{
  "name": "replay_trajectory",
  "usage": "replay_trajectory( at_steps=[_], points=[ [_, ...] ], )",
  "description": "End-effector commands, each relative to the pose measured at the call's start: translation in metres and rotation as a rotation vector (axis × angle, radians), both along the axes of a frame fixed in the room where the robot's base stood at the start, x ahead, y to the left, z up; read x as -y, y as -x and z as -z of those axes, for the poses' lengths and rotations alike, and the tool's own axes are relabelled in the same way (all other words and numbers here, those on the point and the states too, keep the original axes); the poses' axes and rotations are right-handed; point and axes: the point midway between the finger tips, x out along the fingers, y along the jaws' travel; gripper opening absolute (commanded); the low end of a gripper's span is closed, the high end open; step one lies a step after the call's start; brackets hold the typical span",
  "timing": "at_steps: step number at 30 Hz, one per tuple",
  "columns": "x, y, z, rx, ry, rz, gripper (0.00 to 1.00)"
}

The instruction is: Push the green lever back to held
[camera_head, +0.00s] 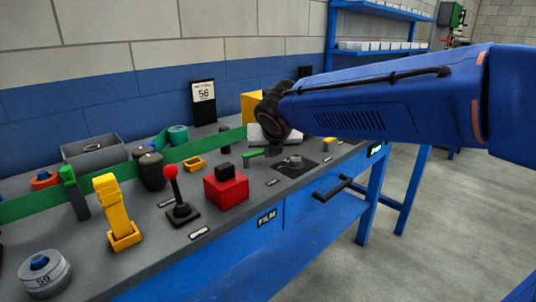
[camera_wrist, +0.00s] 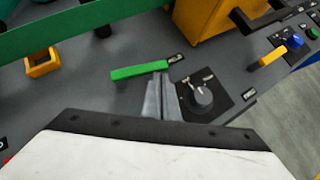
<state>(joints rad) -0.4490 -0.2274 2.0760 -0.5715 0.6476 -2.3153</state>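A green lever (camera_head: 253,154) shows as a short bar standing out over the grey bench top, left of a round selector knob. In the wrist view the green lever (camera_wrist: 139,71) lies roughly crosswise, just beyond and left of my fingertips. My gripper (camera_wrist: 161,82) has its two grey fingers together, with nothing seen between them. It points down at the bench between the lever and the knob. I cannot tell whether the fingers touch the lever. In the head view my wrist and arm hide most of the gripper.
The selector knob (camera_wrist: 202,98) sits close right of my fingers. A red block (camera_head: 227,190), a red-ball joystick (camera_head: 177,194) and a yellow handle (camera_head: 116,212) stand to the left. A long green rail (camera_wrist: 95,24) runs behind the lever. A yellow box (camera_wrist: 210,28) stands behind the knob.

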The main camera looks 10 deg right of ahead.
Motion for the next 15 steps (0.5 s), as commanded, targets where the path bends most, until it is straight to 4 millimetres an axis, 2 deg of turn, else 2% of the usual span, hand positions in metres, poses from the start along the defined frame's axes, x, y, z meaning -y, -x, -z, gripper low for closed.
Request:
replay_trajectory(
  at_steps=[15],
  points=[
    [0.003,-0.018,0.0,-0.001,-0.001,0.001,0.0]
  ],
)
